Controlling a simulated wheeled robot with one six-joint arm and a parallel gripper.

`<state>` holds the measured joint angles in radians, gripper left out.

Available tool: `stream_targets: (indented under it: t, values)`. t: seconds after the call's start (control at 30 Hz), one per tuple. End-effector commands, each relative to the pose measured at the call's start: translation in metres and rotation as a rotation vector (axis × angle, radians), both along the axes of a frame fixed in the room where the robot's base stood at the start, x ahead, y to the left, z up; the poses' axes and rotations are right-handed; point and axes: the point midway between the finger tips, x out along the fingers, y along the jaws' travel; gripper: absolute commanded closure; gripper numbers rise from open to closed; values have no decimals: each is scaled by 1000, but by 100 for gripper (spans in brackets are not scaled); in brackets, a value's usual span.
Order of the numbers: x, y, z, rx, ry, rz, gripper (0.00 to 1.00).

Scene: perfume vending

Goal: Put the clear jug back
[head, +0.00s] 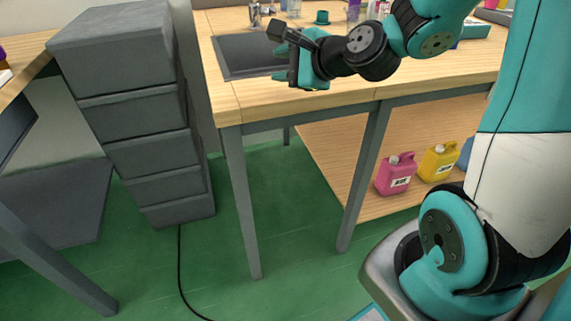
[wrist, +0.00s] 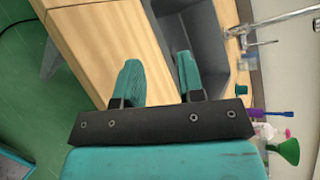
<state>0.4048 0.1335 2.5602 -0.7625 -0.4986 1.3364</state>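My gripper (head: 297,80) is over the front part of the wooden counter, beside the dark sink (head: 232,58). In the wrist view my gripper (wrist: 158,65) has its two teal fingers apart with nothing between them. The left finger is over the bare wood and the right one over the sink's edge. I cannot make out a clear jug in either view. Part of the counter is hidden behind my arm in the head view.
A tap (wrist: 262,36) stands behind the sink. A small green cup (head: 321,18) and a green funnel (wrist: 287,151) are on the counter. Pink (head: 395,176) and yellow (head: 438,163) jugs stand on the lower shelf. A grey drawer cabinet (head: 128,100) stands left; green floor lies between.

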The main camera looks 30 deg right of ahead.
Motion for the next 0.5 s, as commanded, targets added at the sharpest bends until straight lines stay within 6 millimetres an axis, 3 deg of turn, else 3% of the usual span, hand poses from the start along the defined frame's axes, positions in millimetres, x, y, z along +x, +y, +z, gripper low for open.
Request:
stream_targets:
  t: [0.03, 0.1, 0.2, 0.3, 0.4, 0.5]
  values:
    - [-15, 38, 0, -156, 13, 192, 64]
    - [-42, 79, -5, -382, 22, 467, 64]
    - [-93, 123, -11, -695, -10, 885, 64]
    - [-148, 145, -15, -957, -79, 1290, 64]
    - [-190, 149, -15, -1126, -157, 1606, 64]
    - [-216, 146, -15, -1216, -213, 1810, 64]
